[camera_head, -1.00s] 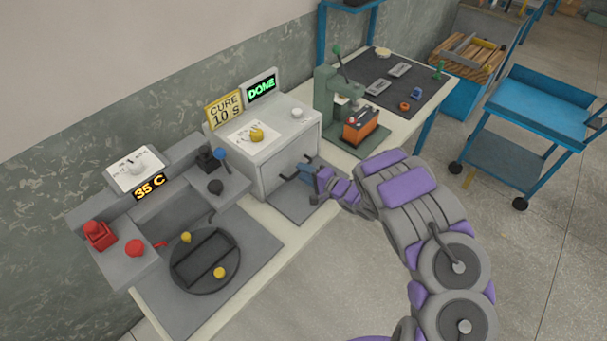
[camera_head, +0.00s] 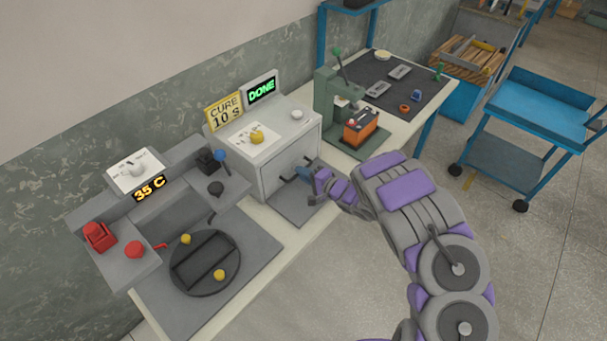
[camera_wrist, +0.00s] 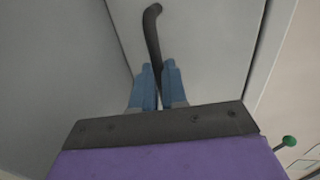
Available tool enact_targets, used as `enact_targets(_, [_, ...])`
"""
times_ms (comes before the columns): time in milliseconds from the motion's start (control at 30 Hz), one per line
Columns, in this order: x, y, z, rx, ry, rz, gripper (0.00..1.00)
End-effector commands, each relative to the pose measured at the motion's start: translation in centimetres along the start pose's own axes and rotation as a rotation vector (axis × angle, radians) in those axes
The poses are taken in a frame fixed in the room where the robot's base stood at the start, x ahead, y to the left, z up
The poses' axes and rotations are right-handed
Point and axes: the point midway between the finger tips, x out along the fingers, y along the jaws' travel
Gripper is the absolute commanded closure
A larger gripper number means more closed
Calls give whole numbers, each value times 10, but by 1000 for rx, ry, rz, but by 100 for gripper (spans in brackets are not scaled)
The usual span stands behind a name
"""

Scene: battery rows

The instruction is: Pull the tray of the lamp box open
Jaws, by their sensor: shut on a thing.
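The lamp box (camera_head: 270,150) is a light grey box on the bench, with a green DONE display and a yellow CURE 10 S sign behind its top. Its front (camera_head: 281,179) looks closed, with no visible gap around it. A dark bent handle (camera_wrist: 152,28) stands out from that front. My gripper (camera_head: 303,173) is at the box front. In the wrist view my gripper (camera_wrist: 157,72) has its blue fingers shut on the handle, one on each side. The fingers and wrist hide part of the handle.
A grey mat (camera_head: 297,207) lies before the box. Left of it is a station with a 35 C display (camera_head: 149,188) and a dark round plate (camera_head: 206,262). Right of it stand a green press (camera_head: 327,95) and an orange battery (camera_head: 361,126). Open floor lies in front.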

Motion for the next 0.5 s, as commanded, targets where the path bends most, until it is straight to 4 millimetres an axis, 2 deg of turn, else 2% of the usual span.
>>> enact_targets(333, [-1, 3, 0, 3, -1, 6, 100])
enact_targets(500, [-12, 4, 0, 4, 0, 7, 100])
